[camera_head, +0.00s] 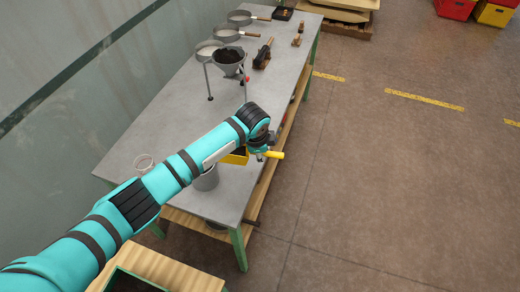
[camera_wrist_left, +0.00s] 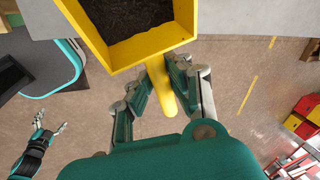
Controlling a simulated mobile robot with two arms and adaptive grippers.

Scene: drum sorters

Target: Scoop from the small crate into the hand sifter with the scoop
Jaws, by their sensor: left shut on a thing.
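My left gripper (camera_head: 268,153) is shut on the yellow handle of the scoop (camera_head: 237,157), over the near right edge of the table. In the left wrist view, the fingers (camera_wrist_left: 158,82) close around the handle, and the box-shaped scoop (camera_wrist_left: 160,46) holds dark soil. Round grey pans with wooden handles, which look like hand sifters (camera_head: 228,33), lie at the table's far end. A dark open crate (camera_head: 130,282) shows partly at the lower edge; I cannot tell whether it is the small crate. My right gripper (camera_wrist_left: 45,128) appears open and empty in the left wrist view.
A grey funnel (camera_head: 229,58) with dark contents stands on legs on the grey table (camera_head: 160,122). A grey bucket (camera_head: 206,179) stands partly behind my arm.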

